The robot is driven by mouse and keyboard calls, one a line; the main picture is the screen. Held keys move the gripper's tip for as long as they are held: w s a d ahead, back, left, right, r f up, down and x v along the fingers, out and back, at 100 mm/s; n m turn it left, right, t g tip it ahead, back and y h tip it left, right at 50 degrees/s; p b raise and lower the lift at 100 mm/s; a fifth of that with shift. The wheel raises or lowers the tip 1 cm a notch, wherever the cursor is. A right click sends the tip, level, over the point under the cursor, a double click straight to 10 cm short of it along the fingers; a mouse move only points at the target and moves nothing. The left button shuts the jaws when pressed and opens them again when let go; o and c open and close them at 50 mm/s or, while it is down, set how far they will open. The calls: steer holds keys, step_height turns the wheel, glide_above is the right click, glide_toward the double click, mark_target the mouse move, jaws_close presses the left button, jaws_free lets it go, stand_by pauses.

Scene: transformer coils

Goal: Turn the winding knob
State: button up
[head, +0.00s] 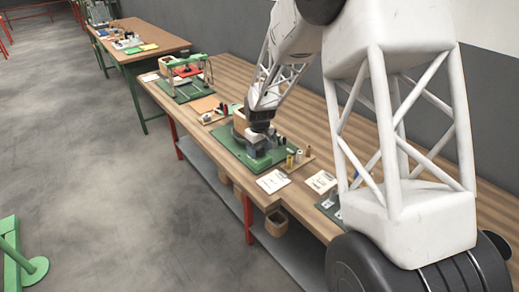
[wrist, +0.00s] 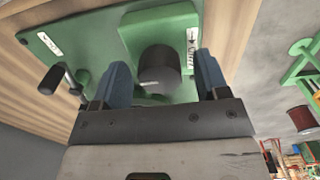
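In the wrist view, a dark, round knob-like cylinder (wrist: 158,72) stands out from a green fixture (wrist: 158,25). My gripper (wrist: 163,75) has its two blue fingers spread, one on each side of the cylinder, with a visible gap on both sides; I see no contact. A crank with a black grip (wrist: 52,79) sits at the left of the green base plate (wrist: 80,40). In the head view, my gripper (head: 262,146) is low over a green board (head: 228,147) on the bench; the cylinder cannot be made out there.
Small yellow and dark spools (head: 290,161) stand right of the board. White sheets (head: 273,181) lie near the front edge of the wooden bench (head: 240,75). A green frame station (head: 186,92) stands farther back. A grey wall runs behind the bench.

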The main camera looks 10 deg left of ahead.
steer(key=c, duration=0.9)
steer(key=shift+m, duration=0.4)
steer(key=m, duration=1.1)
steer(key=o, duration=0.9)
steer(key=shift+o, duration=0.2)
